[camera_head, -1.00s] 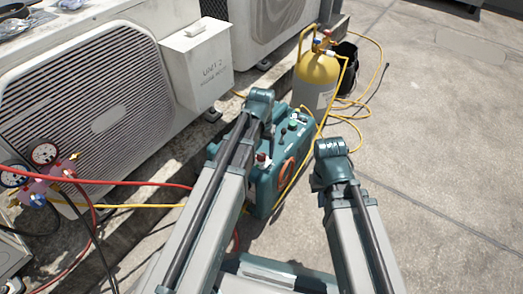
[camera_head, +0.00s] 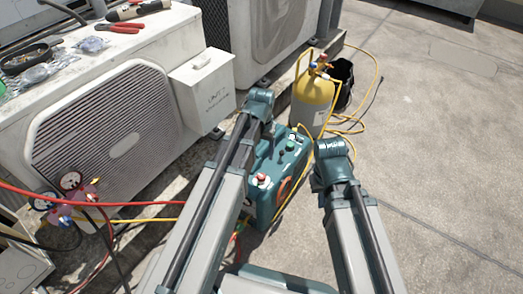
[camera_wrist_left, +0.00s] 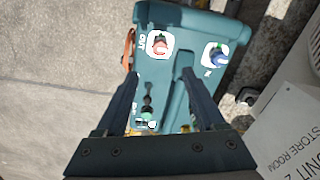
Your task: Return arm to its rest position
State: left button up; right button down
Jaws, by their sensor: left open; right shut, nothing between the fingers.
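My two arms reach up from the bottom of the head view, the left arm (camera_head: 215,205) and the right arm (camera_head: 355,225). Both end in view at teal joints, and neither gripper shows there. In the left wrist view my left gripper (camera_wrist_left: 159,76) is open and empty, its dark fingers spread above a teal machine (camera_wrist_left: 180,25). The machine also shows in the head view (camera_head: 262,205), partly behind my left arm. Whether the fingers touch it I cannot tell. My right gripper is in neither view.
A white condenser (camera_head: 110,130) with tools on top stands left, beside a labelled box (camera_head: 203,95). Gauges (camera_head: 70,180) with red, yellow and black hoses hang at lower left. A yellow cylinder (camera_head: 313,95) and hose stand beyond the machine. Concrete floor (camera_head: 445,150) is clear right.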

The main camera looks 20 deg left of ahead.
pick_arm(q)
jog(key=s+d+r+m+y+p, duration=0.1)
jog(key=s+d+m, duration=0.2)
jog(key=s+d, duration=0.9)
notch_tip(320, 180, up, 38)
jog(key=s+a+p, duration=0.1)
jog(key=s+p, duration=0.1)
jog(key=p, duration=3.6)
jog(key=shift+a+r, duration=0.2)
jog(key=shift+a, duration=0.15)
pick_arm(e)
notch_tip(320, 180, up, 39)
jog(key=shift+r, duration=0.15)
pick_arm(q)
jog(key=shift+s+a, duration=0.1)
jog(key=shift+a, duration=0.05)
pick_arm(e)
jog(key=shift+a, duration=0.15)
